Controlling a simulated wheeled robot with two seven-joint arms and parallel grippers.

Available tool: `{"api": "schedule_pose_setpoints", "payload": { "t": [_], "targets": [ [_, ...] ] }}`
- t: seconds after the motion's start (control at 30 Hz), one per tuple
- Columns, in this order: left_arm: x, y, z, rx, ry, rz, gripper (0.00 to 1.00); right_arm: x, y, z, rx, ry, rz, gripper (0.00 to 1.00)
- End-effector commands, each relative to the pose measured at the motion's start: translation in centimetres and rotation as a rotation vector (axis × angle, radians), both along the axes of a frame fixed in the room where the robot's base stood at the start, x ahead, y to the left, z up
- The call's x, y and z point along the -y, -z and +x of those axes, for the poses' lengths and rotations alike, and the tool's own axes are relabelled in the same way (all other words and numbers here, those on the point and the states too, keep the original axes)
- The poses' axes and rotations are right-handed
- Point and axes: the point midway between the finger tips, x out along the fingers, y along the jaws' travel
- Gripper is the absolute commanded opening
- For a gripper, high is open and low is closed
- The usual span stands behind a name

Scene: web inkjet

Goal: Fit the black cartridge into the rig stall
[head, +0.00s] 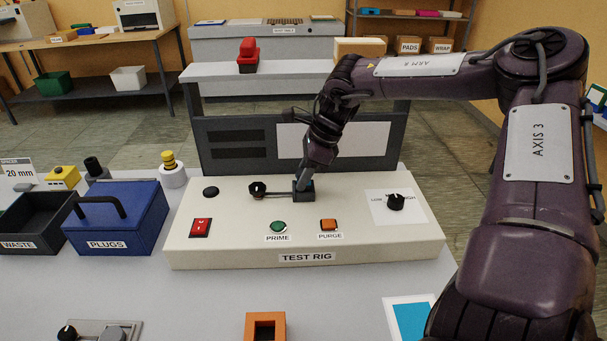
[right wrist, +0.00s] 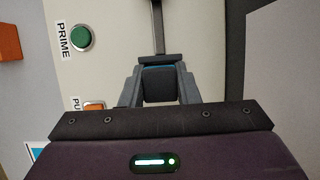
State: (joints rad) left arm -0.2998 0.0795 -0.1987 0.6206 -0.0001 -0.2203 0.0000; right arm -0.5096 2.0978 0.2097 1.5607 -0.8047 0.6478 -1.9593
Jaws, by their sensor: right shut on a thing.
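The white test rig (head: 400,240) stands in the middle of the table. On its top, a small dark grey block (head: 304,197) sits at the end of a thin bar that runs left to a black knob (head: 257,188). My right gripper (head: 306,183) points down at this block. In the right wrist view, the right gripper (right wrist: 158,88) is shut on a dark, near-black piece (right wrist: 158,84), apparently the black cartridge, with a teal strip at its far edge. The block borders it there; how deep the cartridge sits is hidden. My left gripper is out of view.
Beside it on the rig are a green PRIME button (head: 278,226), an orange PURGE button (head: 328,224), a red switch (head: 201,228) and a black dial (head: 396,202). A blue PLUGS box (head: 140,225) and a WASTE bin (head: 20,245) stand left. An orange frame (head: 278,320) lies in front.

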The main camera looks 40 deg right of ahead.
Motion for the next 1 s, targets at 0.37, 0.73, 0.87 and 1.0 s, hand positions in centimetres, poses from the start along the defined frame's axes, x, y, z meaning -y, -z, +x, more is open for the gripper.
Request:
{"api": "schedule_pose_setpoints", "payload": {
  "t": [0.37,0.73,0.87,1.0],
  "targets": [
    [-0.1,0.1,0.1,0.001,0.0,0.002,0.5,0.0,0.1,0.0,0.0,0.001,0.0,0.5],
    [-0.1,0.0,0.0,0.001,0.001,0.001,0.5,0.8,-2.6,-0.5,0.004,0.001,-0.002,0.5],
    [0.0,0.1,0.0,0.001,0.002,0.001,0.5,1.6,-5.3,-1.2,0.005,0.001,-0.004,0.5],
    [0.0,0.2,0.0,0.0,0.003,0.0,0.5,2.5,-8.0,-2.0,0.003,0.001,-0.004,0.5]
  ]
}}
